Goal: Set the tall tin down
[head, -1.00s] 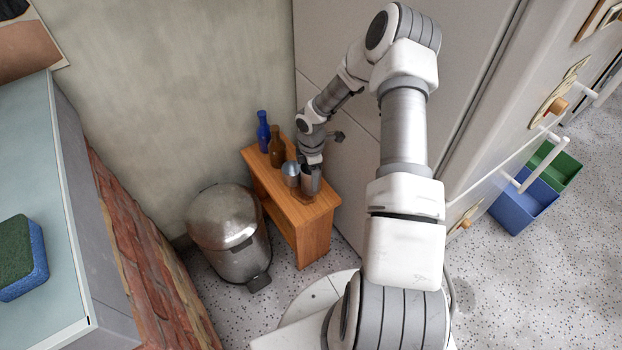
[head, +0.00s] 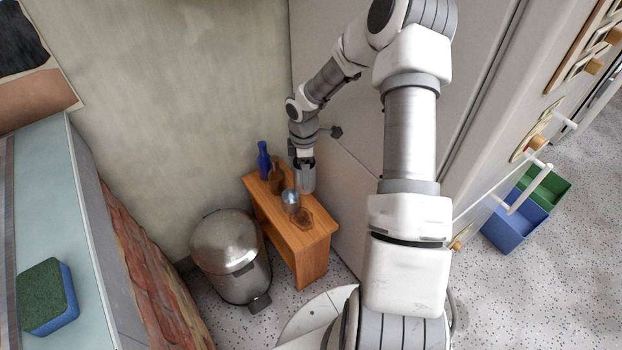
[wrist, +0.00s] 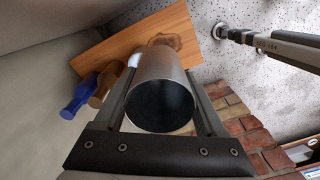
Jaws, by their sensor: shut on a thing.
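The tall tin (head: 307,181) is a grey metal cylinder, upright in my gripper (head: 304,166). It is held up over the right part of the small wooden bench (head: 312,245), apart from its top. In the wrist view, the open-topped tin (wrist: 160,98) sits between the two fingers of my gripper (wrist: 162,78), which is shut on it. The tin hides part of what lies below it. A darker brown patch (head: 306,218) shows on the bench top.
A short tin (head: 290,200), a brown bottle (head: 276,178) and a blue bottle (head: 263,161) stand on the bench, left of the held tin. A metal bin (head: 228,255) stands left of the bench. The wall and pale cabinet close it in behind. The front right bench top is bare.

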